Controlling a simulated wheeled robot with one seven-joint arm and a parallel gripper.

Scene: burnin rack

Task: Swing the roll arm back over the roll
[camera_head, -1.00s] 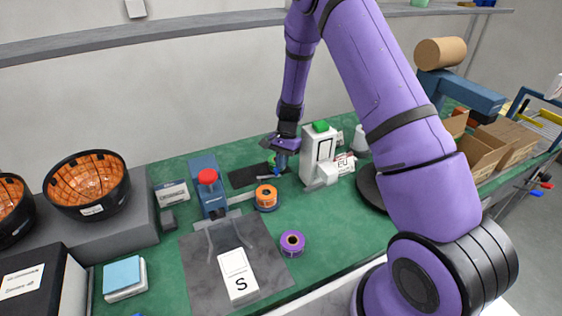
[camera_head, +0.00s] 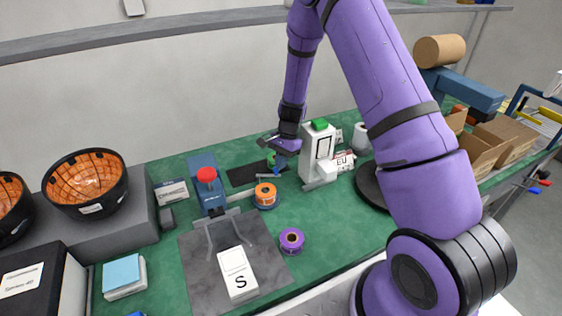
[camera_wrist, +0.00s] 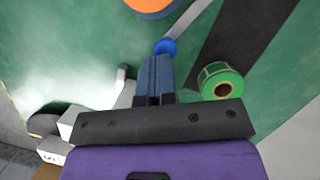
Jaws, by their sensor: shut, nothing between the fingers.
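The roll arm is a grey bar (camera_wrist: 188,20) with a blue knob (camera_wrist: 165,46) at its end in the wrist view. In the head view the grey bar (camera_head: 268,176) lies just behind the orange roll. A green-rimmed roll (camera_wrist: 221,81) stands to the right of the knob, with the bar clear of it; the roll also shows in the head view (camera_head: 271,157). My gripper (camera_wrist: 158,62) is shut and empty, its blue fingertips right at the knob. I cannot tell whether they touch it. It also shows in the head view (camera_head: 280,164).
A white device with a green top (camera_head: 319,150) stands close to the right of my gripper. An orange roll (camera_head: 266,196) is in front, and a purple roll (camera_head: 291,240) nearer. A blue press with a red knob (camera_head: 207,178) stands left. Green bench is bare at front right.

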